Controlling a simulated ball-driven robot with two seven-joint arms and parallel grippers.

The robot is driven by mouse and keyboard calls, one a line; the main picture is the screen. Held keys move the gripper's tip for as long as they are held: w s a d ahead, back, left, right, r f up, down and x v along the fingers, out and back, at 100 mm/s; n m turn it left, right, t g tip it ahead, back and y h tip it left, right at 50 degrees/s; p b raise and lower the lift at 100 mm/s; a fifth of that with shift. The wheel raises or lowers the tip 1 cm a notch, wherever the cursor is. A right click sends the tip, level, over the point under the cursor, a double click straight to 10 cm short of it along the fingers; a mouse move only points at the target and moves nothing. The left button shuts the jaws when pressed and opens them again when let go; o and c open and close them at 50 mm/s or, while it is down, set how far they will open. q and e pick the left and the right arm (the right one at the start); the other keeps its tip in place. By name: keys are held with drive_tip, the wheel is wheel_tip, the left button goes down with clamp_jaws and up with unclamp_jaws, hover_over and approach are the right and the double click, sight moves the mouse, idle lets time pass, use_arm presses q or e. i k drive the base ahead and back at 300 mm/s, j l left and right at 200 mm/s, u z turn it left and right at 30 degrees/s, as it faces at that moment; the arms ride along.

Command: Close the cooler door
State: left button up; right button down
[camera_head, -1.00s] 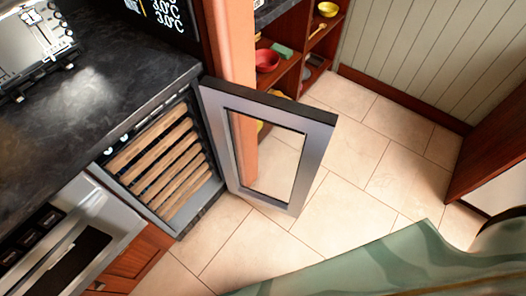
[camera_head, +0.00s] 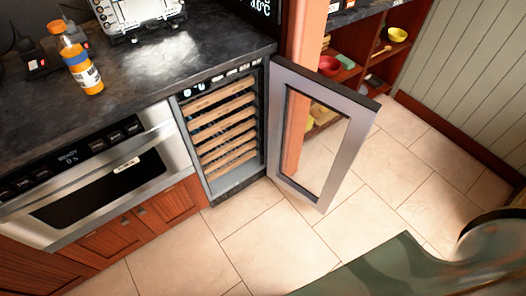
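The cooler door (camera_head: 350,160) stands wide open, hinged on the right side of the cooler. It has a grey frame around a glass pane. The cooler (camera_head: 222,125) sits under the dark counter and shows several wooden shelf fronts inside. Neither of my grippers is in view. A large greenish, blurred shape fills the lower right corner; I cannot tell what it is.
A microwave drawer (camera_head: 100,178) is left of the cooler. An orange bottle (camera_head: 76,62) and a toaster (camera_head: 137,14) stand on the counter (camera_head: 200,55). Open shelves with bowls are behind the door. The tiled floor (camera_head: 265,240) before the cooler is clear.

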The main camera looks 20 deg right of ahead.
sight(363, 111)
drive_tip(key=l+u, duration=1.25)
drive_tip(key=u, duration=0.15)
drive_tip(key=k+l, duration=0.15)
drive_tip(key=l, duration=0.3)
drive_tip(key=k+l, duration=0.1)
drive_tip(key=l, duration=0.3)
drive_tip(key=k+l, duration=0.15)
drive_tip(key=l, duration=0.3)
drive_tip(key=k+l, duration=0.1)
drive_tip(key=l, duration=0.3)
drive_tip(key=k+l, duration=0.15)
drive_tip(key=l, duration=0.3)
drive_tip(key=k+l, duration=0.1)
drive_tip(key=l, duration=0.35)
